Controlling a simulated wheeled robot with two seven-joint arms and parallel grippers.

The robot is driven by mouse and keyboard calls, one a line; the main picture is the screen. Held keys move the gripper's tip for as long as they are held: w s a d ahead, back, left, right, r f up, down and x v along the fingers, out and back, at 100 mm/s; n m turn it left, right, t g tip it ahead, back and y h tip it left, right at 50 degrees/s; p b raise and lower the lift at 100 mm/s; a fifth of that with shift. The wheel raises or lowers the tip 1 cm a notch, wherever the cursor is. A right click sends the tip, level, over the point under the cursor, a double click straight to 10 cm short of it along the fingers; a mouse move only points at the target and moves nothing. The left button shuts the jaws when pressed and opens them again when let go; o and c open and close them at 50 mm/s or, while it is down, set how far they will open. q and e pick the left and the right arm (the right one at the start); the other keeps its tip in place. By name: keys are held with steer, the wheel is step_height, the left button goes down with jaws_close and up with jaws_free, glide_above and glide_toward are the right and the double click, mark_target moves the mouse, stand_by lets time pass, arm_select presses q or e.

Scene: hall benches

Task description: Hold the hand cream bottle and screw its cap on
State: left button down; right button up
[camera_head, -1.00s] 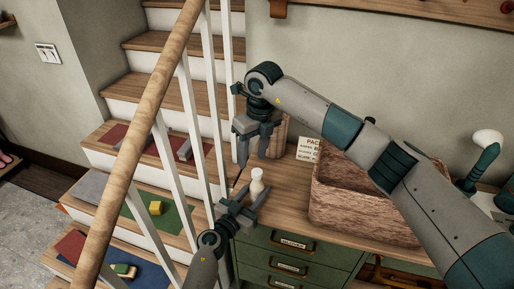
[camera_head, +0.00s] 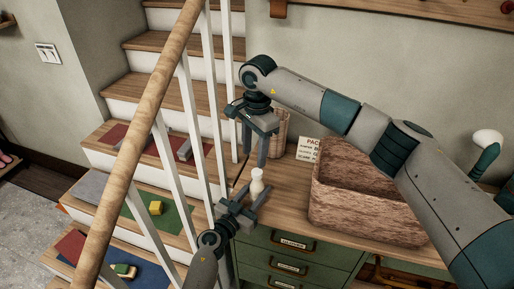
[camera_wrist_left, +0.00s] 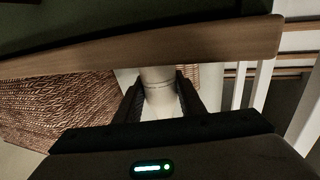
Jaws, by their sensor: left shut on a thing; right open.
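The hand cream bottle (camera_head: 257,188) is small and cream-white. It stands upright between the fingers of my left gripper (camera_head: 250,200), above the bench's front left end. My left gripper is shut on it. In the left wrist view the bottle (camera_wrist_left: 159,88) sits between the two dark fingers, with a thin line around it. A pale rounded part tops the bottle in the head view; I cannot tell whether this is the cap or how it is seated. My right gripper (camera_head: 254,161) points down just above the bottle top, with its fingers apart.
A brown woven basket (camera_head: 365,213) stands on the wooden bench top to the right. A smaller wicker basket (camera_head: 281,134) and a lettered card (camera_head: 308,149) are behind. White stair balusters (camera_head: 199,130) and a wooden handrail (camera_head: 150,120) rise close on the left.

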mark_target(257, 172)
steer(key=n, duration=0.6)
steer(key=shift+w+d+r, duration=0.15)
steer(key=shift+d+r, duration=0.05)
steer(key=n, duration=0.5)
steer(key=shift+w+d+r+n+h, duration=0.1)
steer(key=shift+d+r+n+h, duration=0.1)
steer(key=shift+n+h, duration=0.1)
steer(key=shift+f, duration=0.15)
steer(key=shift+f, duration=3.85)
jaws_close()
